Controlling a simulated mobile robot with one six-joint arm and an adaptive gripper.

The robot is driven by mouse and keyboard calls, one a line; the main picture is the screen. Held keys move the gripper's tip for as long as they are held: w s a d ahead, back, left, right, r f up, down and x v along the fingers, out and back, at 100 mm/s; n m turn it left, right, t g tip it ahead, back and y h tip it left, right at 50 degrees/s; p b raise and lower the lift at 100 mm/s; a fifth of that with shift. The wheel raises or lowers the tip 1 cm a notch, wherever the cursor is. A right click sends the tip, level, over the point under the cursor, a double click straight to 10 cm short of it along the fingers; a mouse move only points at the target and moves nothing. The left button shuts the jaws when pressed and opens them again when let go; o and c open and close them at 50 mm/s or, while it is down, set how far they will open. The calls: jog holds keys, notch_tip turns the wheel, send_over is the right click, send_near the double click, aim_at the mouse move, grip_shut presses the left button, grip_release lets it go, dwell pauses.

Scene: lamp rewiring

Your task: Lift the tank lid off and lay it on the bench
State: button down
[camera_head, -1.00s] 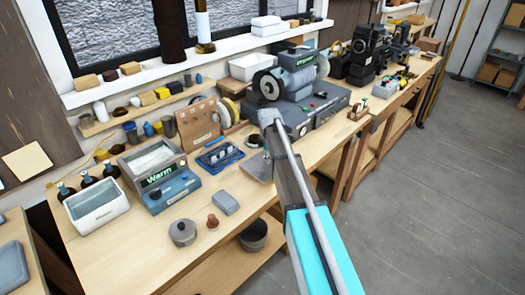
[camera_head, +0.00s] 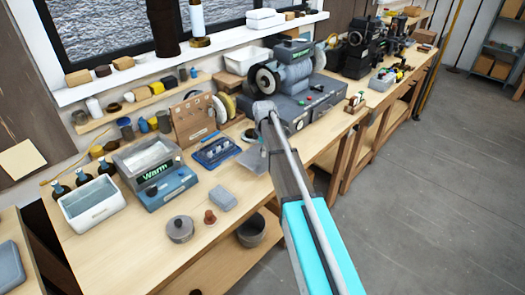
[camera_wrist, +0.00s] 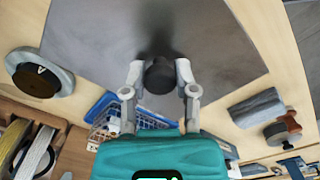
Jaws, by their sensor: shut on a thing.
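The tank lid (camera_wrist: 205,45) is a flat grey plate with a dark round knob (camera_wrist: 160,77). My gripper (camera_wrist: 160,74) is shut on that knob, one finger on each side. In the head view the lid (camera_head: 250,157) shows as a grey plate beside my arm, over the bench near its front edge, partly hidden by the arm. I cannot tell whether it touches the bench. The tank marked "Warm" (camera_head: 151,177) stands to the left with its top uncovered and a pale inside showing. The bench (camera_head: 110,250) is light wood.
A blue tray (camera_head: 216,152) with small parts lies left of the lid. A grey block (camera_head: 222,200), a red-brown knob (camera_head: 210,217) and a lidded grey pot (camera_head: 180,229) stand nearer the front. A grinding machine (camera_head: 295,85) stands behind. The front left bench is clear.

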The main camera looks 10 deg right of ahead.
jog(key=shift+f, duration=0.1)
jog(key=shift+f+b, duration=1.95)
jog(key=shift+b, duration=0.1)
jog(key=shift+f, duration=0.25)
jog(key=shift+c, duration=1.5)
grip_release()
jog(key=shift+r, duration=0.2)
jog(key=shift+r+p, duration=2.15)
jog(key=shift+r, duration=0.05)
jog(key=shift+d+f, duration=0.1)
jog(key=shift+d, duration=0.05)
